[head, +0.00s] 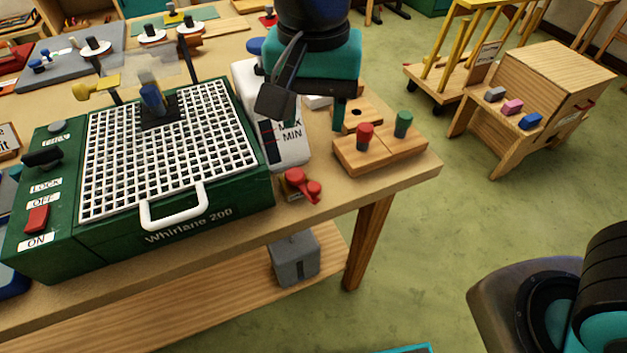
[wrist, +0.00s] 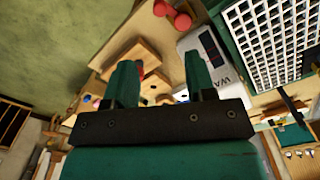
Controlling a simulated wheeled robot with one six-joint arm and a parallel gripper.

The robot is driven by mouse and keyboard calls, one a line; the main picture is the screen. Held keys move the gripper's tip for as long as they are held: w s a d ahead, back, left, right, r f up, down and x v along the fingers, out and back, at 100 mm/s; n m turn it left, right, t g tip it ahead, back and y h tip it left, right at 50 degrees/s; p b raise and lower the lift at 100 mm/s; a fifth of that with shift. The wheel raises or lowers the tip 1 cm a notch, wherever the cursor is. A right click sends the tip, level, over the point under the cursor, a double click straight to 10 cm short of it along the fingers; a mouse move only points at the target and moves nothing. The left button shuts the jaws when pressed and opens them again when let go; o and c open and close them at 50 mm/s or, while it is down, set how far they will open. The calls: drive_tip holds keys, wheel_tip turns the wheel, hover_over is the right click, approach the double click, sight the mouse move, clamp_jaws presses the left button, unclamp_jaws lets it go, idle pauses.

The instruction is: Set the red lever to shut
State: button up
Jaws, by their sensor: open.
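The red lever (head: 303,186) is a small red tap-like handle with rounded ends on the table's front edge, right of the green machine. Its arm points toward the lower right; a tiny label beside it is unreadable. It also shows at the top of the wrist view (wrist: 172,14). My gripper (head: 338,118) is above and behind the lever, over the table near the white tank, apart from the lever. In the wrist view, the two teal fingers of my gripper (wrist: 160,80) are spread with nothing between them.
The white tank (head: 290,152) marked MIN stands just behind the lever. A wooden block (head: 380,150) with red and green pegs sits to its right. The green machine (head: 225,208) with a white grid and red switch (head: 37,218) fills the left.

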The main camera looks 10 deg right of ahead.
sight(314, 186)
wheel_tip(314, 186, down, 14)
drive_tip(key=shift+f, duration=0.1)
drive_tip(key=shift+c, duration=0.2)
drive_tip(key=c, duration=0.9)
